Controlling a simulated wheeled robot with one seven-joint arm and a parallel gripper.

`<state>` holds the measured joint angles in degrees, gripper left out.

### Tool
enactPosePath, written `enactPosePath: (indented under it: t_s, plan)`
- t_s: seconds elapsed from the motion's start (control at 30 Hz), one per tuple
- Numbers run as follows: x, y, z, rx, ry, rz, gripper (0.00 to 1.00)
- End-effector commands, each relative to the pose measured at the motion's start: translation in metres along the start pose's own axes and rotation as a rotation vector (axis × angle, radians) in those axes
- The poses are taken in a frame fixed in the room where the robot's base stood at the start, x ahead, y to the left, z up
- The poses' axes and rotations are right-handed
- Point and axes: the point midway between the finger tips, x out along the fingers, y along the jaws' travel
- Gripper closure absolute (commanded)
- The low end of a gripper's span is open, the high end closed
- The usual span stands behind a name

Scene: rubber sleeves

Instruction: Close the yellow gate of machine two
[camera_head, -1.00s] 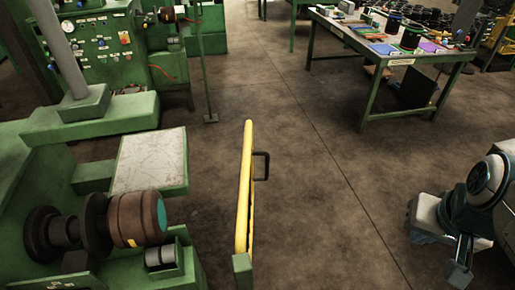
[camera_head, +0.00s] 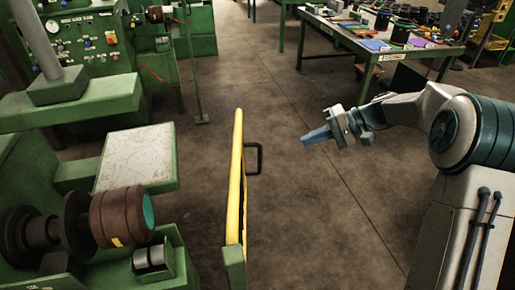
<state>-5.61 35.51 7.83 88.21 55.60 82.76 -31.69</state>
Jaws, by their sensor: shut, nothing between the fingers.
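The yellow gate (camera_head: 235,185) stands swung out from the green machine (camera_head: 140,155), its top rail running away from me over open floor. A dark handle (camera_head: 256,158) sticks out from its right side near the far end. The near end meets a green post (camera_head: 233,268). My gripper (camera_head: 305,138) is shut and empty, with its blue fingers pointing left toward the handle. A gap of floor shows between fingertips and handle. The gate's lower part is mostly hidden because I see it nearly edge-on.
A brown roller (camera_head: 122,217) sits on the machine at the lower left. Another green machine with a gauge panel (camera_head: 85,45) stands behind. A green-legged table (camera_head: 372,52) with many small items is at the upper right. The floor between gate and table is clear.

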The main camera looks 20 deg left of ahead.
Motion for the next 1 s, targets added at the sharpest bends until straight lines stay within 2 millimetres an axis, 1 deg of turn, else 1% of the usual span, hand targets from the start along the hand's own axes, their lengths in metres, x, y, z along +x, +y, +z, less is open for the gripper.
enactPosePath:
  t_s: [0.03, 0.1, 0.2, 0.3, 0.37, 0.47, 0.57, 0.8, 0.9, 1.0]
  plan:
    - [0.009, 0.007, -0.011, -0.007, -0.008, -0.046, 1.0]
    - [0.016, 0.01, -0.022, -0.021, -0.012, -0.099, 1.0]
    - [0.022, 0.013, -0.032, -0.036, -0.013, -0.153, 1.0]
    - [0.026, 0.014, -0.037, -0.044, -0.014, -0.18, 1.0]
    - [0.03, 0.013, -0.038, -0.046, -0.015, -0.187, 1.0]
    - [0.04, 0.01, -0.038, -0.047, -0.015, -0.189, 1.0]
    - [0.057, 0.006, -0.036, -0.045, -0.017, -0.187, 1.0]
    - [0.108, -0.004, -0.035, -0.043, -0.019, -0.186, 1.0]
    - [0.127, -0.007, -0.035, -0.045, -0.017, -0.185, 1.0]
    - [0.14, -0.016, -0.035, -0.045, -0.016, -0.184, 1.0]
